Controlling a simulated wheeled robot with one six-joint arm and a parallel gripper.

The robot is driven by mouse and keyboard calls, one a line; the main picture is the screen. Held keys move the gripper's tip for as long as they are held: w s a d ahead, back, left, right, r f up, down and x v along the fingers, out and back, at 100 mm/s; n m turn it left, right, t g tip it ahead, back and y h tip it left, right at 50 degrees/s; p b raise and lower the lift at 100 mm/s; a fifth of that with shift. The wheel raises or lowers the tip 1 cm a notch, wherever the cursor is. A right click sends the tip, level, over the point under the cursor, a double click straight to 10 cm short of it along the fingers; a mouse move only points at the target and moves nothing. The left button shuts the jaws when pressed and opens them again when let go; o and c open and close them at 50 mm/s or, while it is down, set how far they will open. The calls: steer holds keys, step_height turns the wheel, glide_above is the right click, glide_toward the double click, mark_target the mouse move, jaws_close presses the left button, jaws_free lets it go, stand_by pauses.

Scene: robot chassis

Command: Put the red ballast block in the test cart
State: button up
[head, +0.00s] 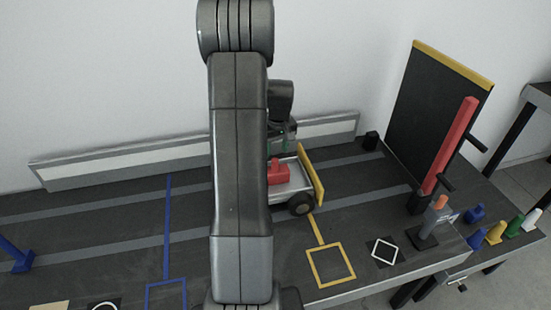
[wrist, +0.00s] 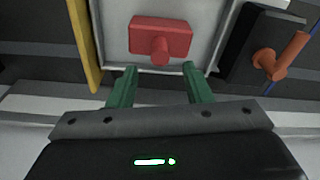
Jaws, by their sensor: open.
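The red ballast block (wrist: 160,36) lies inside the grey, open-topped test cart (wrist: 102,32), with its round red knob toward my gripper in the wrist view. In the head view the block (head: 278,174) shows in the cart (head: 297,189), just right of my arm. My gripper (wrist: 160,72) is open and empty; its green fingers are apart at the cart's edge, on either side of the knob's line. The block appears clear of both fingers. My arm hides the cart's left part in the head view.
A yellow board (head: 310,174) stands at the cart's right end. A dark block with an orange peg (wrist: 279,55) is beside the cart in the wrist view. A red post (head: 450,146) and black panel (head: 437,100) stand at right. A low rail (head: 120,164) runs along the back.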

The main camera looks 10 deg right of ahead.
steer(key=shift+s+r, duration=0.15)
steer(key=shift+r, duration=1)
steer(key=shift+s+r, duration=0.15)
steer(key=shift+r, duration=1)
